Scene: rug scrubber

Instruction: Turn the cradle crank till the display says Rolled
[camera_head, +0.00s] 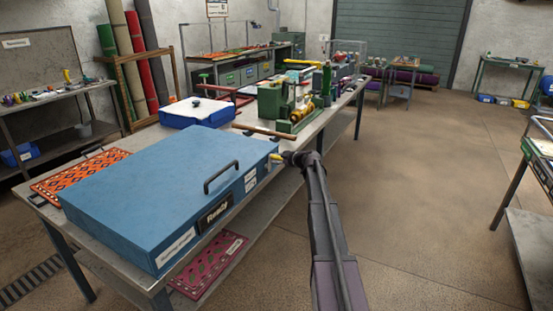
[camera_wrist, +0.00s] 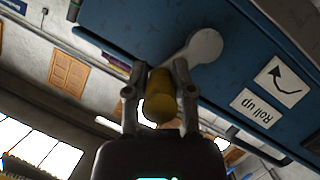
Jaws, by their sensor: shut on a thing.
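The blue scrubber box (camera_head: 150,185) lies closed on the workbench, with a black handle (camera_head: 221,177) on its lid. Its front display (camera_head: 215,214) appears to read "Ready". The crank has a pale grey arm (camera_wrist: 204,46) and a yellow knob (camera_wrist: 159,97), set at the right end of the box's front. The yellow knob (camera_head: 275,157) also shows in the head view. My gripper (camera_head: 284,158) is shut on the knob, with one finger on each side of it in the wrist view (camera_wrist: 158,82). A "Roll up" label with a curved arrow (camera_wrist: 281,84) is beside the crank.
An orange patterned rug (camera_head: 75,175) lies behind the box, and a red one (camera_head: 212,262) is on the shelf below. A blue-white tray (camera_head: 198,111) and green machine (camera_head: 285,100) stand farther along the bench.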

